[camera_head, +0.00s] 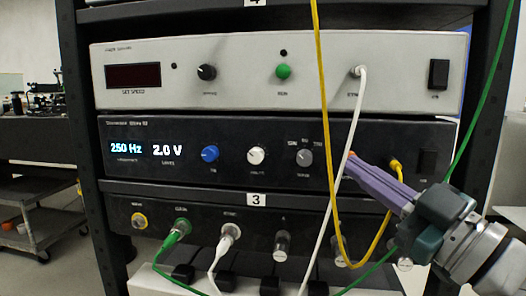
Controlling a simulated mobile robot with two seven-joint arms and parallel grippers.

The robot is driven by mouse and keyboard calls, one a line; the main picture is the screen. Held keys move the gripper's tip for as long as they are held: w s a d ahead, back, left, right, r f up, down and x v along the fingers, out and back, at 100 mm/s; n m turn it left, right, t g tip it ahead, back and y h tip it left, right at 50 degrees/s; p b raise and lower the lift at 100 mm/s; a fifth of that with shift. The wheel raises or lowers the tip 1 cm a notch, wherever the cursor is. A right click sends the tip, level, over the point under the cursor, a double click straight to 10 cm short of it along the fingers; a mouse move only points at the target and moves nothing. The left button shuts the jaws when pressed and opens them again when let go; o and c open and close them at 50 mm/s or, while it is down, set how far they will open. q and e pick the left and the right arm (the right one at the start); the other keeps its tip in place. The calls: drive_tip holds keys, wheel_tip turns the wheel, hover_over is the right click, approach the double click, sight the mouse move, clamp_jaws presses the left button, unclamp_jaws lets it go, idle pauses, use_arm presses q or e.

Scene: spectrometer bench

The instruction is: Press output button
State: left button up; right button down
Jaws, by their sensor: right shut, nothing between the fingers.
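The dark middle unit (230,180) has a lit display (147,149) reading 250 Hz and 2.0 V. It carries a blue knob (209,154), a white knob (256,155) and a grey knob (304,157). My right gripper (350,163) comes in from the lower right, shut and empty, its purple fingers pointing at the panel right of the grey knob. I see no button labelled output; the fingers and the white cable cover part of the panel there. I cannot tell whether the tips touch it. My left gripper is not in view.
A yellow cable (330,190) and a white cable (333,195) hang in front of the panels by my fingers. A green cable (486,90) hangs at the right. The light unit (230,70) is above; a lower dark unit (158,232) has plugged cables. Black rack posts flank them.

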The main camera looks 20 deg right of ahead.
drive_tip(key=s+a+p, duration=0.2)
drive_tip(key=s, duration=0.1)
drive_tip(key=s+a+p, duration=0.1)
drive_tip(key=s, duration=0.1)
idle(0.5)
